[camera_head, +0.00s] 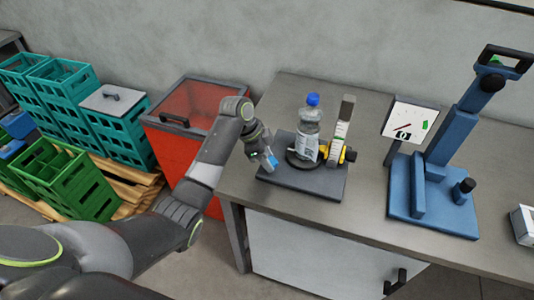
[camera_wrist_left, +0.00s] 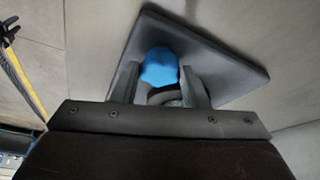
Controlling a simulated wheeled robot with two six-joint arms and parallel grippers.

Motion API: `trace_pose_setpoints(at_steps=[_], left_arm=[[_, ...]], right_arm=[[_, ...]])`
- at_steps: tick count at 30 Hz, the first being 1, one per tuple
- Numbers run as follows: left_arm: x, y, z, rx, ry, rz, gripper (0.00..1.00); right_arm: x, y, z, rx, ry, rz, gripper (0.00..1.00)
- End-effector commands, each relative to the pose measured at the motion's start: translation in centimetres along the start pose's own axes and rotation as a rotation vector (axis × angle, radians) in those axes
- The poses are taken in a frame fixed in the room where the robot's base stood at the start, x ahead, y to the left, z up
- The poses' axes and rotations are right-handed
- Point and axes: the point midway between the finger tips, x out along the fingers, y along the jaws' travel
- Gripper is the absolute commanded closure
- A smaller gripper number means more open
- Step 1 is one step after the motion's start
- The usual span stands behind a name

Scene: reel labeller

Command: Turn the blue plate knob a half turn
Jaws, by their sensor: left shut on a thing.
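The blue plate knob (camera_head: 272,161) is at the left side of the dark labeller base (camera_head: 318,186) on the grey table. In the left wrist view the knob (camera_wrist_left: 160,67) is a rounded blue shape between the two fingers. My left gripper (camera_head: 267,157) reaches in from the left and is shut on the knob. The wrist view also shows my left gripper (camera_wrist_left: 162,88) with the dark base (camera_wrist_left: 232,72) behind it. A clear bottle (camera_head: 308,132) with a blue cap stands upright on the round plate. My right gripper is not in view.
The label post (camera_head: 343,122), with yellow parts low down, stands right of the bottle. A blue press stand (camera_head: 435,195) and a small sign panel (camera_head: 408,120) are further right. A red bin (camera_head: 185,150) and green crates (camera_head: 75,178) stand left. Bare table lies in front of the base.

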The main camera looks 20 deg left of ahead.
Motion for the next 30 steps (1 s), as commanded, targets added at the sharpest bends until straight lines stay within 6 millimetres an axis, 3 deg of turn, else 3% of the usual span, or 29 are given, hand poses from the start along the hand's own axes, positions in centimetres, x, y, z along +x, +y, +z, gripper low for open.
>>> trace_pose_setpoints(at_steps=[8, 9, 13, 23, 26, 30], left_arm=[[0.0, 0.0, -0.1, -0.004, 0.001, -0.003, 0.83], [0.0, 0.0, -0.1, -0.004, 0.001, -0.003, 0.56], [0.0, 0.0, -0.1, -0.004, 0.001, -0.003, 0.39], [-0.2, -0.1, 0.0, -0.003, 0.001, -0.004, 0.38], [-1.1, -0.1, 0.0, -0.003, 0.000, -0.005, 0.38], [-3.6, -0.2, 0.0, -0.001, -0.001, -0.009, 0.38]], right_arm=[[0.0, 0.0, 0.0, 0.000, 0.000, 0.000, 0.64], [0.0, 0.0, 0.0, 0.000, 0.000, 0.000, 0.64], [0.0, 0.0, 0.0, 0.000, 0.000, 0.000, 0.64], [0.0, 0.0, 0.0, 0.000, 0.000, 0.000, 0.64], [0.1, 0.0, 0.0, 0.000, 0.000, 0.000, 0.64], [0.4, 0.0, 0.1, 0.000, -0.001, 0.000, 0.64]])
